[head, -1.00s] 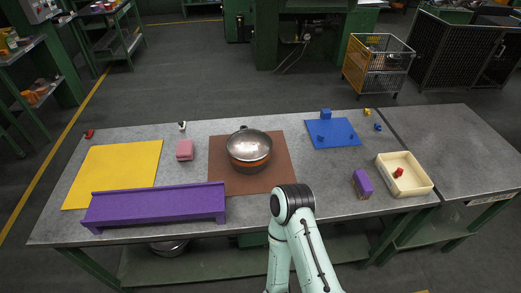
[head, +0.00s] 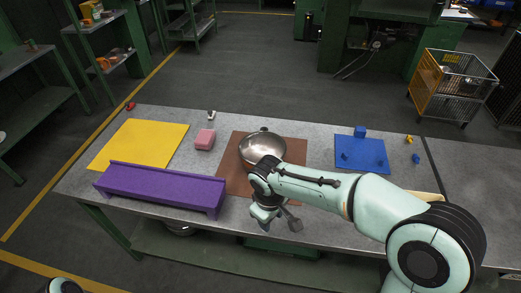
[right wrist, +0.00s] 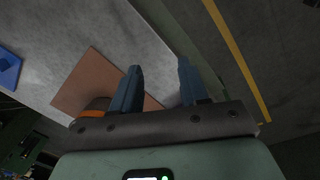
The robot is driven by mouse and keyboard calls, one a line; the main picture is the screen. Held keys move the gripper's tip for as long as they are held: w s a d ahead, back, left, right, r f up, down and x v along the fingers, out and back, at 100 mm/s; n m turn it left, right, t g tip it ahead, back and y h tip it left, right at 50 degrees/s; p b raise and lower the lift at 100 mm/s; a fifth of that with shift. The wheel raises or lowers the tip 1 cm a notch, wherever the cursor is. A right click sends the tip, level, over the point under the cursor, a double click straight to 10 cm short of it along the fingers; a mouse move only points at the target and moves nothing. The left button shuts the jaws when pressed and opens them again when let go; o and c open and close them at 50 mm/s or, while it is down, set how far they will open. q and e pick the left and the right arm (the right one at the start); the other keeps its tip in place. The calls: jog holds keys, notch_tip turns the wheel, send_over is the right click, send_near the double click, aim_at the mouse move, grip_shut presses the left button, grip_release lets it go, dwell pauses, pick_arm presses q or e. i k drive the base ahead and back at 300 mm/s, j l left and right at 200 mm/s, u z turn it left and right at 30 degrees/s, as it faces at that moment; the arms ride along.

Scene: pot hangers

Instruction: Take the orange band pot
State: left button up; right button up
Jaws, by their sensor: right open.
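The pot (head: 262,147), with a shiny silver lid, stands on the brown mat (head: 236,180). My right arm hides its lower front in the head view. An orange strip (right wrist: 92,114), likely its band, shows in the right wrist view, mostly hidden behind the gripper body. My right gripper (right wrist: 159,72) is open, with nothing between its fingers. In the head view it is beyond the front edge of the mat, near the table's front edge, apart from the pot. My left gripper is not in view; a piece of my left arm shows at the bottom left.
A long purple rack (head: 160,188) stands left of the mat, before a yellow mat (head: 138,145). A pink block (head: 205,139) is between the mats. A blue mat (head: 372,157) with blue pieces lies to the right. My arm covers most of the cream tray (head: 427,196).

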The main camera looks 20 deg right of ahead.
aim_at(253, 147)
jog(key=i, duration=0.85)
